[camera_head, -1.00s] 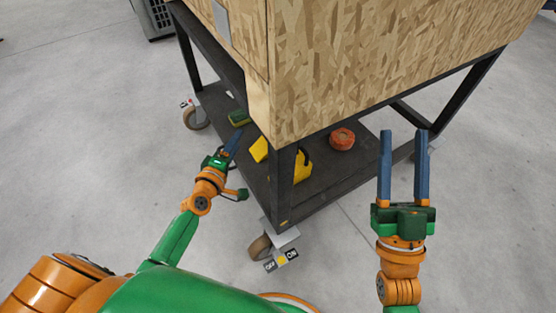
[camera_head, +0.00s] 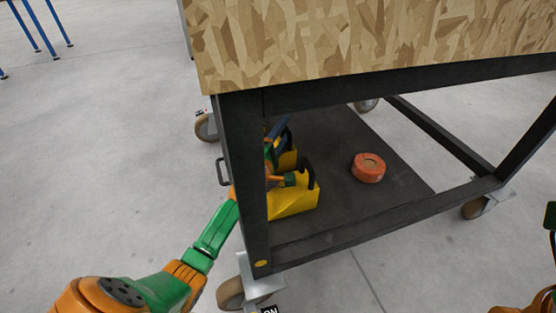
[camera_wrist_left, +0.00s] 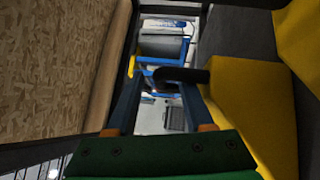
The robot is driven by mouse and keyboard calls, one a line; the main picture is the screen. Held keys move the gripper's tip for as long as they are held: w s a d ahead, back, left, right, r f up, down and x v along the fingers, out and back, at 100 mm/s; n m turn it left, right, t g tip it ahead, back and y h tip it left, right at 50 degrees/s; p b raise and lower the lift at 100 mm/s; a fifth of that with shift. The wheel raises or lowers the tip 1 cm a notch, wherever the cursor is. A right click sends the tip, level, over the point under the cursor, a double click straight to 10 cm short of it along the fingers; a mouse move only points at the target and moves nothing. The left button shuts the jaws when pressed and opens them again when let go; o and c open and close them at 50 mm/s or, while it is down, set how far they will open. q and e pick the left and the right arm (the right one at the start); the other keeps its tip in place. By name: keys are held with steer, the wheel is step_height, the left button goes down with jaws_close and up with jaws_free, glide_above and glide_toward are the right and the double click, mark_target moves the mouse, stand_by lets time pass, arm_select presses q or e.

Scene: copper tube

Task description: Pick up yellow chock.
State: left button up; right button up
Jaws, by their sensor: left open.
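A yellow chock (camera_head: 295,203) with a black handle sits on the cart's dark lower shelf, just behind the near post. A second yellow chock (camera_head: 288,160) is partly hidden behind it. My left gripper (camera_head: 279,127) reaches in under the cart; the post hides part of its arm. In the left wrist view the gripper (camera_wrist_left: 157,88) is open. A yellow chock (camera_wrist_left: 235,105) lies close along its right finger, and its black handle (camera_wrist_left: 180,75) reaches across toward the gap between the fingers. Contact cannot be told. Only a bit of my right arm shows at the right edge.
The black-framed cart (camera_head: 240,170) has a chipboard box (camera_head: 370,40) above the shelf. An orange roll (camera_head: 368,167) lies on the shelf to the right. Much of the right shelf is bare. Another yellow thing (camera_wrist_left: 300,40) shows in the left wrist view.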

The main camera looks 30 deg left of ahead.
arm_select(q)
steer(key=shift+w, duration=0.4)
jaws_close()
stand_by(1.1)
